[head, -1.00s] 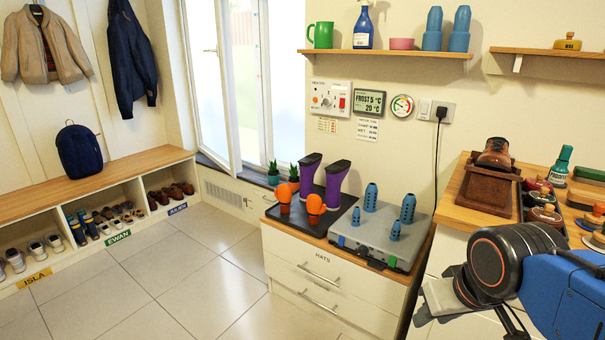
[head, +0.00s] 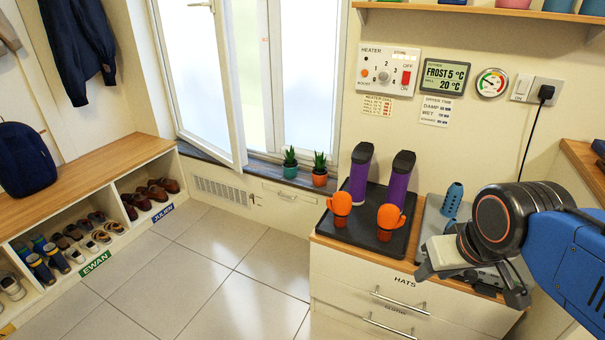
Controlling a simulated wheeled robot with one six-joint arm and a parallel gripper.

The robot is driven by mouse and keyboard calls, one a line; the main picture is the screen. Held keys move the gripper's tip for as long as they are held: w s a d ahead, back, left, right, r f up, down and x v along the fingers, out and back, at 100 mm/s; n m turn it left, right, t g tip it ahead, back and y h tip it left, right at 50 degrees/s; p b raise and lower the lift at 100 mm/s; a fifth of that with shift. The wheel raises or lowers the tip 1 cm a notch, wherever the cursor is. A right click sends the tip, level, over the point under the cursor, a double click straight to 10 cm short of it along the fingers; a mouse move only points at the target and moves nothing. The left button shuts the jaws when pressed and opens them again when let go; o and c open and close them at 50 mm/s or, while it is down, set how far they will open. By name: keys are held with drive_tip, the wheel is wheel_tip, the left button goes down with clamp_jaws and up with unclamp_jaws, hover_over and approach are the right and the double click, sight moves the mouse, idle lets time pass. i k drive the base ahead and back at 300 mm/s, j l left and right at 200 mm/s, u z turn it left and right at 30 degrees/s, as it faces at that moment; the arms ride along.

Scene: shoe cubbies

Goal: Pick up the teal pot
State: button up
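The teal pot (head: 290,171) holds a small spiky green plant and stands upright on the window sill (head: 262,170), left of a similar plant in an orange-red pot (head: 319,178). My gripper (head: 472,278) is at the lower right, in front of the hats drawer unit, well to the right of the teal pot and apart from it.
The open window pane (head: 212,85) swings into the room just left of the pots. A cubby bench (head: 95,178) lines the left wall. The tiled floor (head: 215,265) between is clear.

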sight(289, 173)
drive_tip(key=i+j, duration=0.2)
drive_tip(key=j, duration=0.15)
drive_tip(key=i+j, duration=0.2)
drive_tip(key=j, duration=0.2)
drive_tip(key=i+j, duration=0.25)
drive_tip(key=i+j+z, duration=0.25)
drive_tip(key=j, duration=0.35)
drive_tip(key=i+j+z, duration=0.1)
drive_tip(key=i+j, duration=0.15)
drive_tip(key=i+j+z, duration=0.15)
drive_tip(key=j, duration=0.3)
drive_tip(key=i+j+z, duration=0.1)
drive_tip(key=j, duration=0.25)
drive_tip(key=i+j+z, duration=0.15)
drive_tip(key=j, duration=0.2)
drive_tip(key=i+j+z, duration=0.25)
drive_tip(key=i+j, duration=0.2)
drive_tip(key=j, duration=0.25)
